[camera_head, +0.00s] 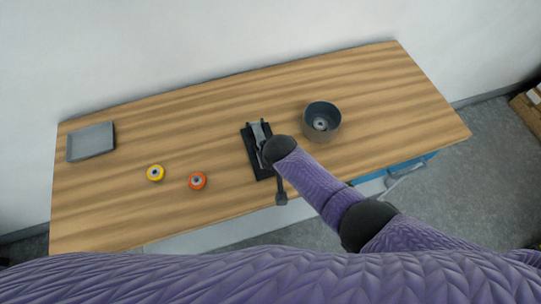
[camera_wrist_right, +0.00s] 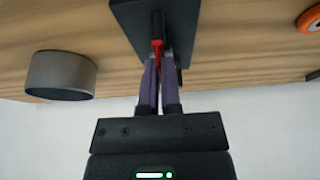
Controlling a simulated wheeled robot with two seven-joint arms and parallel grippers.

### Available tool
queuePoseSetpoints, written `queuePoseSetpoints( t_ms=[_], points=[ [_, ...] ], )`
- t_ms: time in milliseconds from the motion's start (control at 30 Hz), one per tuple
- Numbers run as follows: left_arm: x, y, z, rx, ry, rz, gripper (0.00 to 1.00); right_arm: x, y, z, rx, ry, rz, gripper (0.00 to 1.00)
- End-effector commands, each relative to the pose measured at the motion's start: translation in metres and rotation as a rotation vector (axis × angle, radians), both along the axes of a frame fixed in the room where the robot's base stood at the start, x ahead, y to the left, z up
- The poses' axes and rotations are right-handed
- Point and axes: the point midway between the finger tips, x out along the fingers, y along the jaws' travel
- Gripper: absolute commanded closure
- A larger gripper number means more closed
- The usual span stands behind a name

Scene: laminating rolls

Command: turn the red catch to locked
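The red catch (camera_wrist_right: 157,48) shows in the right wrist view as a slim red lever at the end of a black cylinder on the dark laminator base (camera_wrist_right: 182,22). My right gripper (camera_wrist_right: 158,66) has its two purple fingers close together on either side of the catch, with red showing between the tips. In the head view the dark laminator (camera_head: 251,145) stands mid-table, partly covered by my right arm, and the catch is hidden. My right gripper's fingers are also hidden there. My left gripper is not in view.
A dark round bowl (camera_head: 322,121) stands right of the laminator. A grey tray (camera_head: 91,142) is at the far left. The wooden table (camera_head: 215,115) is clear behind the rolls.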

Motion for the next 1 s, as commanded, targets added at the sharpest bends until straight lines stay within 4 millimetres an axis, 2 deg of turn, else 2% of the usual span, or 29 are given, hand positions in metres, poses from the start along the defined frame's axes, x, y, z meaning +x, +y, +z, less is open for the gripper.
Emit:
queuePoseSetpoints(
  t_ms=[267, 467, 767, 867, 1000],
  points=[
    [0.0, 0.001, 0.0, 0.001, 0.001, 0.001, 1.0, 0.001, 0.0, 0.001, 0.002, -0.001, -0.001, 1.0],
    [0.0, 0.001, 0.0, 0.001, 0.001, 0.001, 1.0, 0.001, 0.0, 0.0, 0.002, -0.002, -0.001, 0.6],
    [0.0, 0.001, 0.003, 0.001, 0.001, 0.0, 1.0, 0.0, 0.0, 0.003, 0.001, -0.001, 0.0, 0.6],
    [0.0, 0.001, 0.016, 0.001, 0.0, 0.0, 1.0, -0.005, -0.001, 0.019, 0.002, 0.0, 0.0, 0.6],
    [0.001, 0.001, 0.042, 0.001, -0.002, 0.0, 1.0, -0.017, -0.006, 0.053, 0.002, -0.002, -0.001, 0.6]
  ],
)
